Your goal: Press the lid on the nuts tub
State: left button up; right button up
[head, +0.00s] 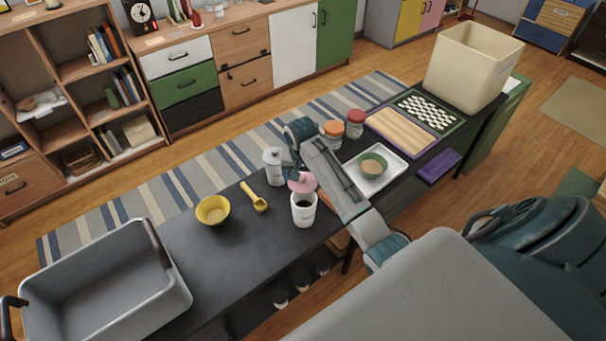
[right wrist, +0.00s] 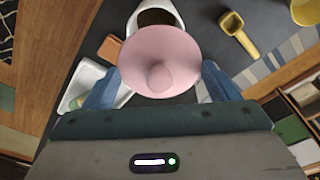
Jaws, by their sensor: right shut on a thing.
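The tub (head: 304,214) is a white, open-topped container with dark contents, upright on the dark table; its label is too small to read. Its open mouth also shows at the top of the right wrist view (right wrist: 157,16). My right gripper (head: 297,171) is shut on the round pink lid (head: 301,184), which has a knob. The lid is above and just behind the tub's mouth in the head view, apart from a seated position. In the right wrist view the lid (right wrist: 160,62) covers the near part of the tub, between the blue fingers. My left gripper is not in view.
A white canister (head: 272,168) stands close left of the lid. A yellow scoop (head: 254,197) and yellow bowl (head: 212,210) lie further left. A grey bin (head: 180,283) fills the table's left end. Jars (head: 355,123), a white tray (head: 394,176) and a cream bin (head: 470,72) are right.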

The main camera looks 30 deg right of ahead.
jog(key=shift+s+f, duration=0.3)
jog(key=shift+f, duration=0.35)
jog(key=shift+s+f, duration=0.3)
jog(key=shift+f, duration=0.3)
jog(key=shift+w+f, duration=0.25)
jog(key=shift+f, duration=0.75)
jog(key=shift+f+b, duration=0.45)
jog(key=shift+f, duration=0.25)
pick_arm(q)
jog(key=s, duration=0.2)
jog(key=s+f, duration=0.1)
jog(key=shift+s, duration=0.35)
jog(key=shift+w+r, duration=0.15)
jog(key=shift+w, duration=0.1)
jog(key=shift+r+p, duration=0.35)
jog(key=shift+p, duration=0.1)
pick_arm(e)
jog(key=shift+f, duration=0.55)
